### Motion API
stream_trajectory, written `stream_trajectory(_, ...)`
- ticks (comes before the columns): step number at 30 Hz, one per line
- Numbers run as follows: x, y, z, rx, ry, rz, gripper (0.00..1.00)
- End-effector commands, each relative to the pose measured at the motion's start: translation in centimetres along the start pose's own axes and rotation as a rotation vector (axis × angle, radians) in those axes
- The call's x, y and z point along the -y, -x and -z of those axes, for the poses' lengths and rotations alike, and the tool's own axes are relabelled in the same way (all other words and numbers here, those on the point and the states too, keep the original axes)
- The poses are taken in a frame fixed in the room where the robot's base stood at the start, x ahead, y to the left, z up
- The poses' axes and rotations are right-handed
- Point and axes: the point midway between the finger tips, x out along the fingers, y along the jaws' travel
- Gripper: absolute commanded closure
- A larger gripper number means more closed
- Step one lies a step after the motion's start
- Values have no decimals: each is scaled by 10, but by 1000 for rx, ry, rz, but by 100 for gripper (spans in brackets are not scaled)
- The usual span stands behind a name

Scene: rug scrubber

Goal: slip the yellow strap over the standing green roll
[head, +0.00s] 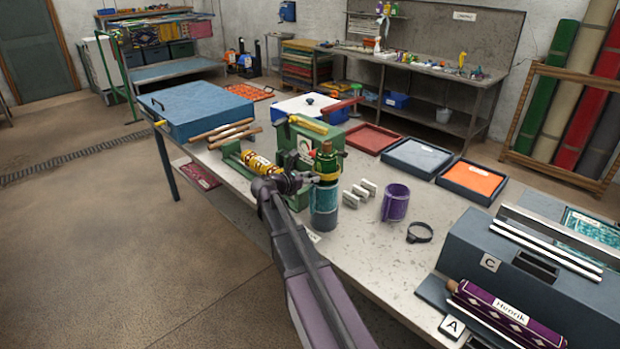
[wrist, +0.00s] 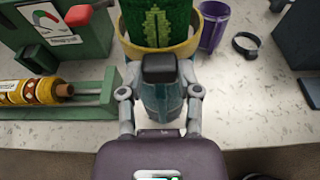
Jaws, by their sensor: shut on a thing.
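The green roll (head: 326,160) stands upright near the front edge of the table, with a brown core end at its top and a teal lower part. The yellow strap (head: 327,178) shows as a band around the roll, below its top. In the wrist view the strap (wrist: 132,48) curves around the near side and flanks of the green roll (wrist: 158,22); its far side is out of frame. My gripper (wrist: 160,68) is shut on the strap at its near side, where a dark block shows between the fingertips. I cannot tell whether the strap touches the roll.
A green machine (head: 300,150) and a yellow patterned roll (head: 262,166) in a green cradle stand left of the roll. Small pale blocks (head: 359,192), a purple cuff (head: 395,203) and a black ring (head: 420,233) lie to the right. A large grey case (head: 535,265) fills the right end.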

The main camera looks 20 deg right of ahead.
Motion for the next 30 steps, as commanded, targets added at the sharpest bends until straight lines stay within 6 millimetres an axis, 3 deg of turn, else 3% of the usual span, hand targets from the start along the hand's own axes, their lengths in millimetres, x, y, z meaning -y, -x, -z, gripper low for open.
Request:
stream_trajectory(9, 0, -4, 16, 0, 0, 0, 100)
stream_trajectory(23, 0, -4, 17, 0, 0, 0, 100)
stream_trajectory(24, 0, -4, 17, 0, 0, 0, 47)
stream_trajectory(27, 0, -4, 17, 0, 0, 0, 17)
stream_trajectory(30, 0, -4, 17, 0, 0, 0, 16)
